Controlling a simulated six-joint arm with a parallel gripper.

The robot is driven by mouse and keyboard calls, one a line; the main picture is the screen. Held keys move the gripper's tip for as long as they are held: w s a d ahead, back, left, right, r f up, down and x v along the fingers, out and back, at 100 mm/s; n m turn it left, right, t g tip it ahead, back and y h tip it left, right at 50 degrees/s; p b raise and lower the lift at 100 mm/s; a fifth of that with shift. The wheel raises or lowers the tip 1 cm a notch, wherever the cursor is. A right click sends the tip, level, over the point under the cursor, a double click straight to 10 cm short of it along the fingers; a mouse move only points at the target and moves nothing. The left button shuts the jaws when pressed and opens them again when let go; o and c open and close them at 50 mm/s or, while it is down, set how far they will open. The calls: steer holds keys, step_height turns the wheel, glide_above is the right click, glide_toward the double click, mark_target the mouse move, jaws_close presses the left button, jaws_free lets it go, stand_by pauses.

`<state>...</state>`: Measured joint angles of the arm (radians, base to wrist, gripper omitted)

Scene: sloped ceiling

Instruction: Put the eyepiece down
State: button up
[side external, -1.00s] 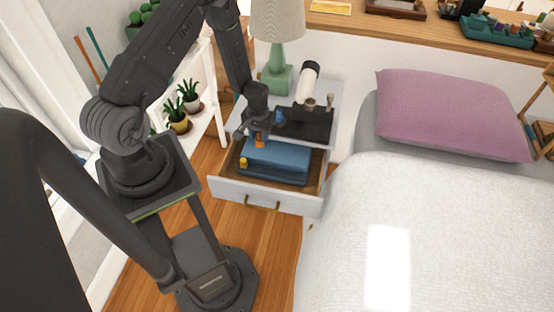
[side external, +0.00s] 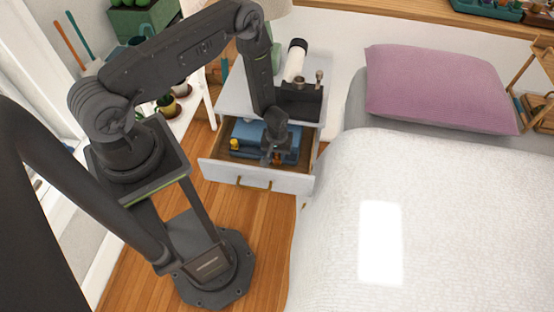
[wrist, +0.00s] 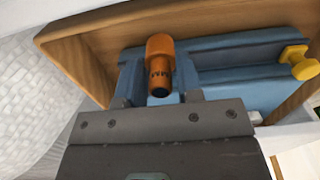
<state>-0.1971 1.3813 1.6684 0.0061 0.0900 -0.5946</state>
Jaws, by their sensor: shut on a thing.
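My gripper (side external: 273,152) is low over the open drawer (side external: 255,176), shut on an orange eyepiece (side external: 277,159) with a dark end. In the wrist view the orange eyepiece (wrist: 160,58) shows just beyond the fingertips (wrist: 157,98), above the blue case (wrist: 215,70). The blue case (side external: 247,133) lies in the drawer, partly hidden by my gripper. I cannot tell whether the eyepiece touches the case. A yellow eyepiece-like piece (wrist: 299,62) is at the case's right in the wrist view, and at its left in the side view (side external: 234,144).
The drawer belongs to a pale nightstand (side external: 234,98). On its top are a white tube with a black end (side external: 295,62) and a black box with small knobs (side external: 300,104). The bed (side external: 430,200) is close on the right. Potted plants (side external: 167,104) stand at the left.

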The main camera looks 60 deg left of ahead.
mark_target(277, 160)
steer(key=shift+f, duration=2)
steer(key=o, duration=0.9)
steer(key=shift+f, duration=0.1)
steer(key=shift+o, duration=0.2)
